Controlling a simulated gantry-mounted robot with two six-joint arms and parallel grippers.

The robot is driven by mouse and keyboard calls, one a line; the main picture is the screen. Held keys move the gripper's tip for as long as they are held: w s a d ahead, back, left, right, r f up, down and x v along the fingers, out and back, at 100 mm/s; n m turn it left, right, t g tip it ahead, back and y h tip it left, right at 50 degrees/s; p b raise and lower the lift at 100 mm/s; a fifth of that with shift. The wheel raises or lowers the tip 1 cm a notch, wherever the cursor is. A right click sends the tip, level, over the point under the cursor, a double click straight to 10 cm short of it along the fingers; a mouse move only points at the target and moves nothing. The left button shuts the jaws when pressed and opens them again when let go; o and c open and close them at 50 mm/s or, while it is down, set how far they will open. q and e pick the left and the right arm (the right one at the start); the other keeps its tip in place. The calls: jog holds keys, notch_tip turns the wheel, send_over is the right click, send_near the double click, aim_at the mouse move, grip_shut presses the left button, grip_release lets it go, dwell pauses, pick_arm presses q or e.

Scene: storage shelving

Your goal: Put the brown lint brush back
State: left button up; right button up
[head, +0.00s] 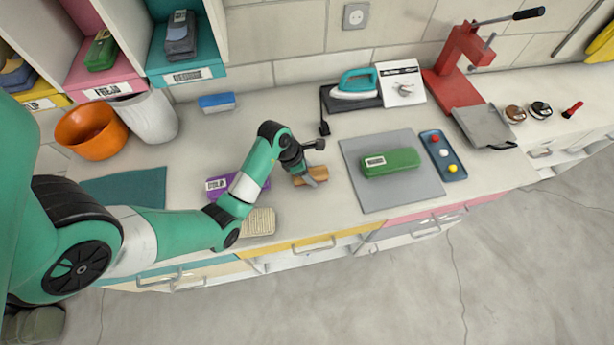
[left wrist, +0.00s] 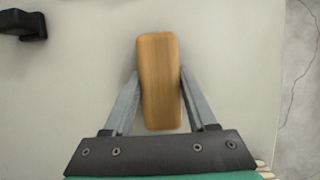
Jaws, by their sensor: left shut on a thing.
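The brown lint brush (head: 321,173) is a small wooden-coloured block on or just above the worktop, left of the grey mat. My left gripper (head: 309,178) reaches it from the left and has its fingers closed on its two long sides. In the left wrist view the brush (left wrist: 158,85) points lengthwise away from the gripper, between the two grey fingers. I cannot tell whether it touches the worktop. Its underside is hidden. My right gripper is not in view.
A purple case (head: 224,186) and a beige brush (head: 258,222) lie close to my left arm. A green case (head: 391,162) lies on the grey mat (head: 365,196). An iron (head: 355,84) stands behind. Labelled cubbies (head: 186,75) are at upper left.

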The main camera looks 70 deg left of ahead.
pick_arm(q)
jog(key=shift+r, duration=0.15)
jog(key=shift+f, duration=0.3)
jog(key=o, duration=1)
jog(key=shift+r, duration=0.1)
jog(key=shift+c, duration=0.2)
jog(key=shift+o, duration=1.2)
